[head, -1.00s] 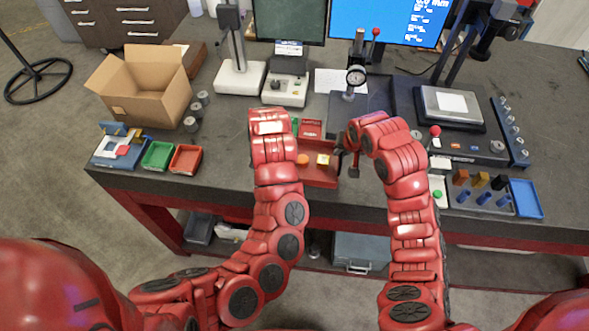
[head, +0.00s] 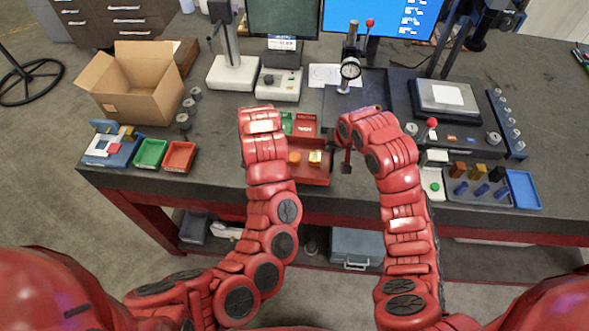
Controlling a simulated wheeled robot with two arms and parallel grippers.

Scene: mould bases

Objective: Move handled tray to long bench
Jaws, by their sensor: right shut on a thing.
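The handled tray (head: 316,176) is red, with green and red sections at its back and small orange and yellow pieces in its front part. It is at the front middle of the long bench (head: 228,165), between my two arms; I cannot tell whether it rests on the top or hangs just above it. My right gripper (head: 347,161) is at the tray's right side, shut on it, with dark fingers pointing down. My left arm's wrist covers the tray's left side, and the left gripper is hidden behind it.
Left on the bench are an open cardboard box (head: 138,85), a green bin (head: 151,153) and a red bin (head: 180,157). A dial gauge stand (head: 349,70) is behind the tray. A grey fixture with pegs (head: 480,188) and a blue tray (head: 522,188) are at right.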

